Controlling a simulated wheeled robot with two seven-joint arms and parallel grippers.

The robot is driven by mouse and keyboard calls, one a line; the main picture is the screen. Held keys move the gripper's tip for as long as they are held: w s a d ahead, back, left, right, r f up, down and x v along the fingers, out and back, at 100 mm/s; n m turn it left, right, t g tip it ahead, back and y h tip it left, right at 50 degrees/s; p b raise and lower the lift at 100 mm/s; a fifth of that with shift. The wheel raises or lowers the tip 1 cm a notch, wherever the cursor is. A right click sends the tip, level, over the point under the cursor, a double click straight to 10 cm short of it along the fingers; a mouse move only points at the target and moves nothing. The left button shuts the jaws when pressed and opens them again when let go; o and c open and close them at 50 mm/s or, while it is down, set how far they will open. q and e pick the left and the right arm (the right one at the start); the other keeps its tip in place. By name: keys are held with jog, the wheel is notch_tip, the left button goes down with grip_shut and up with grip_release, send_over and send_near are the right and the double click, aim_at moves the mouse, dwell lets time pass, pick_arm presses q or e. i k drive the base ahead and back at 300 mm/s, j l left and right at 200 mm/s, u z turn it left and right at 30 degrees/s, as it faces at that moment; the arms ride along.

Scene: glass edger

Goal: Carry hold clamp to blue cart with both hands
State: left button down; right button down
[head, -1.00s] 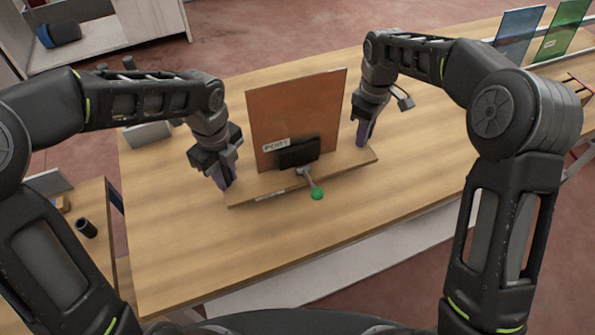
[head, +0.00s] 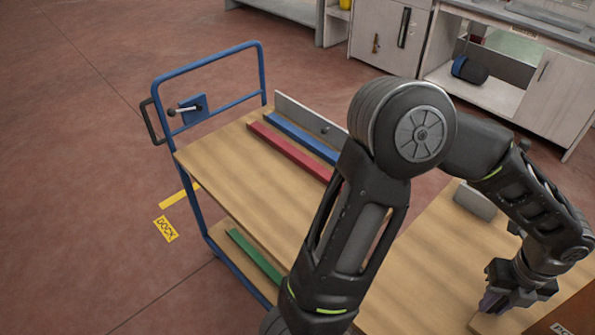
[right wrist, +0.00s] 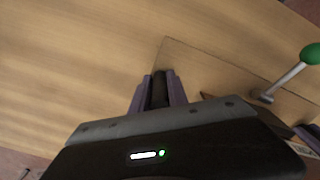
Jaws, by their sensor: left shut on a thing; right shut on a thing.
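The hold clamp is a wooden base board carrying an upright brown panel. The board's left end (head: 484,323) and the panel's edge (head: 578,314) show at the lower right of the head view. My left gripper (head: 489,302) is shut on that end of the board. In the right wrist view the board (right wrist: 215,75) lies over the table, with a clamp lever (right wrist: 287,82) ending in a green knob (right wrist: 312,54). My right gripper (right wrist: 159,82) is shut at the board's other end. The blue cart (head: 215,165) stands left, with a wooden top.
On the cart's top lie a red rail (head: 288,153), a blue rail (head: 302,138) and a grey rail (head: 310,122). A green bar (head: 253,254) lies on its lower shelf. The near left top is bare. The table (head: 425,262) is right of the cart; cabinets (head: 390,40) stand behind.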

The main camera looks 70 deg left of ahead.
aim_at(258, 183)
jog(key=k+j, duration=1.05)
jog(key=j, duration=0.25)
jog(key=k+j, duration=0.1)
jog(key=j, duration=0.35)
jog(key=k+j, duration=0.15)
jog(key=j, duration=0.25)
jog(key=k+j, duration=0.1)
jog(key=j, duration=0.85)
jog(key=i+j, duration=0.15)
jog(key=j, duration=0.95)
jog(key=i+u, duration=0.05)
